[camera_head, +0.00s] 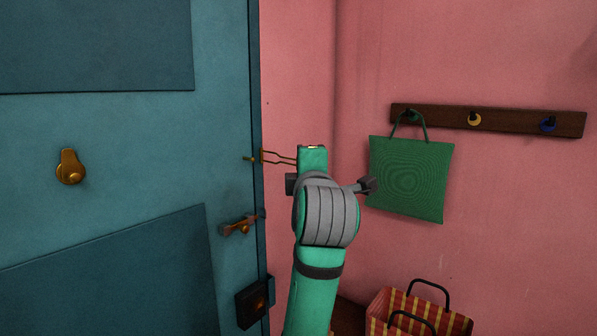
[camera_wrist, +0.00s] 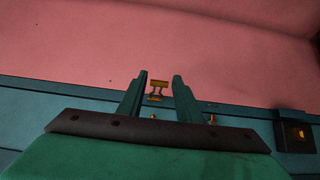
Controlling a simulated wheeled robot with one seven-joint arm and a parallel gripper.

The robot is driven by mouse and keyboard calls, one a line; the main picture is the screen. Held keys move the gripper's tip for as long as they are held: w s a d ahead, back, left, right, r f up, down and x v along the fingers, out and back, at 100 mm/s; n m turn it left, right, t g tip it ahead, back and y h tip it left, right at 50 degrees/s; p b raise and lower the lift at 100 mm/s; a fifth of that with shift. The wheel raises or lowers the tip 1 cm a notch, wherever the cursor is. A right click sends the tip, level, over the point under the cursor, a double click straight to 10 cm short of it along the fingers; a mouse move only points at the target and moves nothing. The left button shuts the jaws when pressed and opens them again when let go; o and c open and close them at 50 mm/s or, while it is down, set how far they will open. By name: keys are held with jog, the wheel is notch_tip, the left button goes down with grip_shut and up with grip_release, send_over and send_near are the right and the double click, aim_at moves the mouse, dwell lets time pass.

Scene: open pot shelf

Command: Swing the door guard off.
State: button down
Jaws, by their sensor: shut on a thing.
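The door guard (camera_head: 279,156) is a pair of thin brass bars. In the head view it reaches from the door's edge rightward to my gripper (camera_head: 312,150), which hides its right end. A small brass stud (camera_head: 248,158) is on the blue door (camera_head: 120,130) beside its left end. In the wrist view, brass of the guard (camera_wrist: 158,84) shows between the two green fingers of my gripper (camera_wrist: 160,78). My gripper is shut on the guard; the exact contact is hard to see. The door looks closed.
A brass lever handle (camera_head: 238,226) and a dark lock box (camera_head: 252,302) are on the door below the guard. A green bag (camera_head: 410,178) hangs from a wooden hook rail (camera_head: 440,115) to the right. A striped bag (camera_head: 400,312) stands low at the right.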

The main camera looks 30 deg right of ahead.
jog(key=shift+w+d+f, duration=0.1)
jog(key=shift+w+d, duration=0.05)
jog(key=shift+d, duration=0.5)
jog(key=shift+w+d, duration=0.1)
jog(key=shift+d, duration=0.5)
jog(key=c, duration=2.4)
grip_release()
jog(key=shift+w+d, duration=0.1)
jog(key=shift+d, duration=0.05)
jog(key=o, duration=1.1)
jog(key=shift+a, duration=0.2)
jog(key=shift+o, duration=0.2)
jog(key=shift+n+y, duration=0.3)
jog(key=shift+a, duration=0.1)
jog(key=v, duration=1)
jog(key=shift+s, duration=0.3)
jog(key=shift+a, duration=0.1)
